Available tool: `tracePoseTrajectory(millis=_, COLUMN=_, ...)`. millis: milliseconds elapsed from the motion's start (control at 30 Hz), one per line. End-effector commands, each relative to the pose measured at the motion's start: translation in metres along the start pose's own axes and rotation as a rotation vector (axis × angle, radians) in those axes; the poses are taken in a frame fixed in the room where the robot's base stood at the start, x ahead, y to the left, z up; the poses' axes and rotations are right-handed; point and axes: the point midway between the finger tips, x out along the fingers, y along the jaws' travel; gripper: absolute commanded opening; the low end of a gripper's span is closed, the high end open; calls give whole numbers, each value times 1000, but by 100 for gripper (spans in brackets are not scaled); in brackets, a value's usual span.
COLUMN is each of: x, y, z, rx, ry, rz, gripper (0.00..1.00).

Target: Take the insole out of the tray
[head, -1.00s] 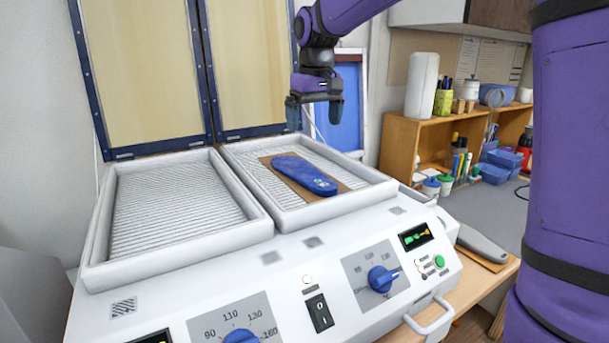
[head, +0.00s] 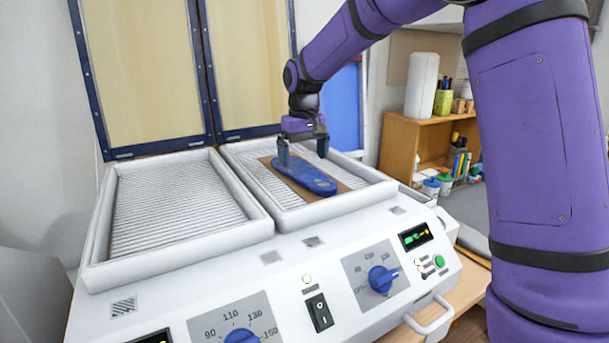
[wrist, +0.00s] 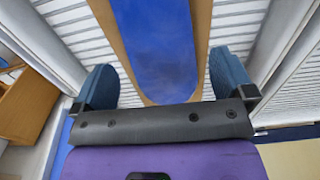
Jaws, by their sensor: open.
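The blue insole (head: 308,178) lies on a brown board (head: 343,187) in the right tray (head: 285,217) of the white machine. My gripper (head: 303,158) is open, low over the insole's far end. In the wrist view the blue insole (wrist: 158,50) runs between my two blue fingers, and the brown board (wrist: 204,30) shows along its edges. My gripper also shows there (wrist: 165,88), with one finger on each side of the insole and a gap to it. I cannot tell whether the fingertips touch the board.
The left tray (head: 105,232) is empty with a ribbed floor. Two raised lids with dark blue frames (head: 207,90) stand behind the trays. The machine's front panel has knobs (head: 383,279) and a handle (head: 428,318). A wooden shelf (head: 402,140) stands at the back right.

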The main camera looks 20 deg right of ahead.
Motion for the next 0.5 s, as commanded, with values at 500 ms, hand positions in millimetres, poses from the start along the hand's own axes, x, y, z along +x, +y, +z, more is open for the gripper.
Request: tracePoseTrajectory(millis=500, x=35, y=1, z=2, rx=0, ry=0, rz=0, gripper=100)
